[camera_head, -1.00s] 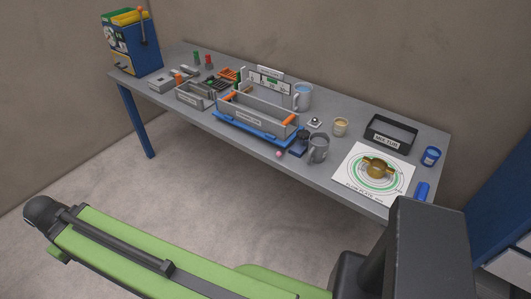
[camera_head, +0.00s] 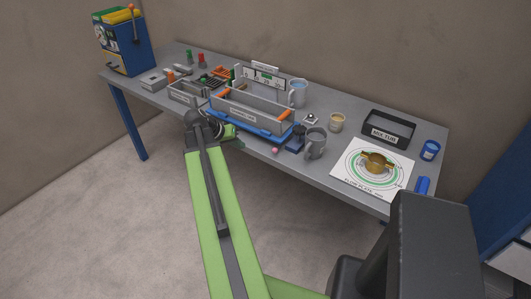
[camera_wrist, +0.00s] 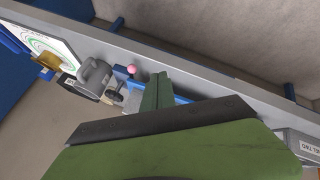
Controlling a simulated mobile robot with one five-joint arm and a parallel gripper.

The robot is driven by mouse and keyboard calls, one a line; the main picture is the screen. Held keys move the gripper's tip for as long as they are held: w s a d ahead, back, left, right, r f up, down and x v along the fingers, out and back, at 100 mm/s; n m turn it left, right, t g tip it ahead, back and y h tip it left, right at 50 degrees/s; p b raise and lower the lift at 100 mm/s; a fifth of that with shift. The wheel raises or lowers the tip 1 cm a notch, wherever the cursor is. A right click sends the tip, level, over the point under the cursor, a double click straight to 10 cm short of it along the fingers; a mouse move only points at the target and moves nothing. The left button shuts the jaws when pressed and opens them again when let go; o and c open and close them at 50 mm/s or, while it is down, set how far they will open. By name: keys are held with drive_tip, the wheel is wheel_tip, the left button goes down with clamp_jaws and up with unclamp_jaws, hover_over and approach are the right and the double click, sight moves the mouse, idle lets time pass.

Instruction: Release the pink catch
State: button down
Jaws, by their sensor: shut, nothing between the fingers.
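The pink catch is a small pink ball (camera_head: 275,150) at the front edge of the table, by the right end of the blue base (camera_head: 250,124) under a grey tray with orange ends. It also shows in the wrist view (camera_wrist: 131,69), just left of my fingertips. My gripper (camera_wrist: 158,82) is shut and empty; its green fingers are apart from the pink ball in the picture. In the head view my gripper (camera_head: 230,132) is at the table's front edge, left of the ball, partly hidden by my wrist.
A white ringed plate (camera_head: 345,175) with a brass piece lies further right. A small grey bin (camera_head: 184,94) is to the left. The floor in front is clear.

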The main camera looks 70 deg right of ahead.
drive_tip(key=shift+s+d+r, duration=0.1)
drive_tip(key=shift+s+d, duration=0.35)
drive_tip(key=shift+s, duration=0.15)
drive_tip(key=b+x, duration=0.8)
drive_tip(key=x, duration=0.2)
drive_tip(key=s, duration=0.2)
drive_tip(key=s+d+p, duration=0.1)
drive_tip(key=shift+r, duration=0.4)
drive_tip(key=shift+s+d, duration=0.2)
drive_tip(key=shift+s, duration=0.2)
drive_tip(key=shift+a, duration=0.1)
